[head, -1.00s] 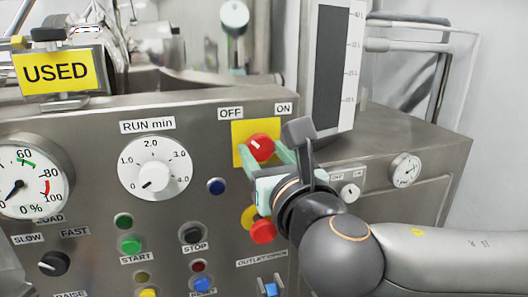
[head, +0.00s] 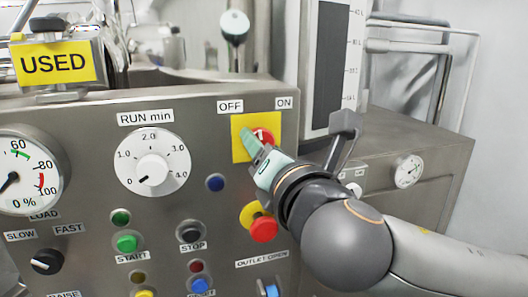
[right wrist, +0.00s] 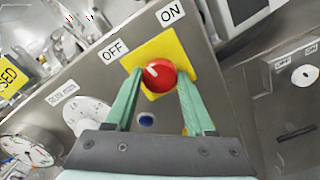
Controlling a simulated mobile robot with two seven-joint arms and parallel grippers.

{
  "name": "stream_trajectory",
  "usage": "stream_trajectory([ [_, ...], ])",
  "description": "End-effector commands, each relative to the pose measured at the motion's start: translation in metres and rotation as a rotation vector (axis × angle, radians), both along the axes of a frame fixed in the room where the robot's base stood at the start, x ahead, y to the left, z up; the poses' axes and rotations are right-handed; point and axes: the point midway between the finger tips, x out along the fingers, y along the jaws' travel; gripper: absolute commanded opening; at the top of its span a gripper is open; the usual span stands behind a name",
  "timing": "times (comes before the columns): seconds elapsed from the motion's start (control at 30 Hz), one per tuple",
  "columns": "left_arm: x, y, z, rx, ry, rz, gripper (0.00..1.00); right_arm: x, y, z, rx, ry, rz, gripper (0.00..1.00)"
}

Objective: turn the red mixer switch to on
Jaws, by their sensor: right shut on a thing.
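The red mixer switch (head: 264,134) is a round red knob on a yellow square plate (head: 238,124), below the OFF label (head: 230,106) and ON label (head: 283,103). It also shows in the right wrist view (right wrist: 160,78), where its white mark points toward OFF. My right gripper (head: 257,143) is shut on the knob, with one green finger on each side in the right wrist view (right wrist: 157,86). In the head view the fingers cover part of the knob. My left gripper is not in view.
A red button with a yellow collar (head: 262,229) sits just below my right gripper. A blue button (head: 215,183) and the RUN min dial (head: 152,168) lie to the left. Several other buttons crowd the lower panel. A cabinet with a gauge (head: 408,172) stands at right.

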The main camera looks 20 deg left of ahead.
Motion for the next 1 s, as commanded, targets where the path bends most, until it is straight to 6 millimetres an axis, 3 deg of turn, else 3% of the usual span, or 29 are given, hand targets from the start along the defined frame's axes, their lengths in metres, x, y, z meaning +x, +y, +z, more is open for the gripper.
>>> stream_trajectory([
  [0.6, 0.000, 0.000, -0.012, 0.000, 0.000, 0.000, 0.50, 0.000, 0.000, 0.000, 0.485, 0.328, -0.002, 0.00],
  [1.0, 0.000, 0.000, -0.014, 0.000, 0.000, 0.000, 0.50, 0.000, 0.000, 0.001, 0.714, 0.480, -0.002, 0.00],
])
